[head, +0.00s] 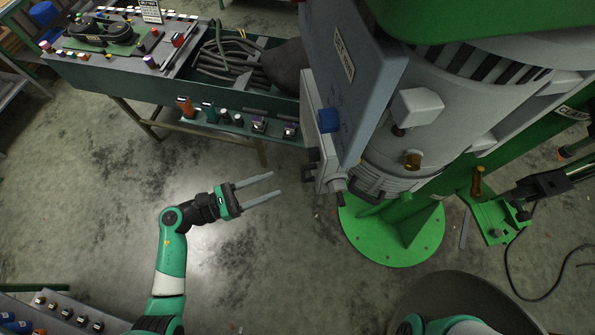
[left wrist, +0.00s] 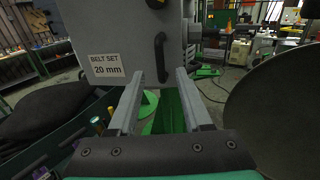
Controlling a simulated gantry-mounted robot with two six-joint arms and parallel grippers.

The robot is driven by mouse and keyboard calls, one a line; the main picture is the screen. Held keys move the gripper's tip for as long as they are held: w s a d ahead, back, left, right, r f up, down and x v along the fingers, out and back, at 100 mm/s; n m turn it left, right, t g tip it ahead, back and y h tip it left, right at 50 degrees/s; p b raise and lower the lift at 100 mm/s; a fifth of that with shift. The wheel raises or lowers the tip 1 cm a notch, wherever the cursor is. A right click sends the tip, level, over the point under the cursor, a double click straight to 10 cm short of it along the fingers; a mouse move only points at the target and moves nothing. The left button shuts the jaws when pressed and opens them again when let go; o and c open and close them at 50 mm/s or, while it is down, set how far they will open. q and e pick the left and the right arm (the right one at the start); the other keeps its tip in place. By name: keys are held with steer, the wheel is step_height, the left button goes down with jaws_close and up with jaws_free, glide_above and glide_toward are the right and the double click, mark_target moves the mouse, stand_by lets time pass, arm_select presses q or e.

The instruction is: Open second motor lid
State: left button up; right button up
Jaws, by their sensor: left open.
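The large grey machine (head: 385,150) stands on a round green foot at the right of the head view. A flat grey cover (head: 352,75) with a label hangs on its left side. In the left wrist view a grey panel (left wrist: 130,50) carries a label reading "BELT SET 20 mm" and a black vertical handle (left wrist: 161,57). My left gripper (head: 276,184) is open and empty, left of the machine and apart from it. In the left wrist view its open fingers (left wrist: 160,75) point toward the panel, below the handle. My right gripper is not in view.
A bench (head: 160,75) with a cable tray and several small parts stands at the upper left. A rack (head: 60,305) is at the lower left. Bare floor (head: 110,180) surrounds my left arm.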

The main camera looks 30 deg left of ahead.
arm_select(q)
steer(key=x, duration=0.8)
steer(key=shift+p, duration=0.4)
steer(key=shift+w, duration=0.1)
jaws_close()
stand_by(0.6)
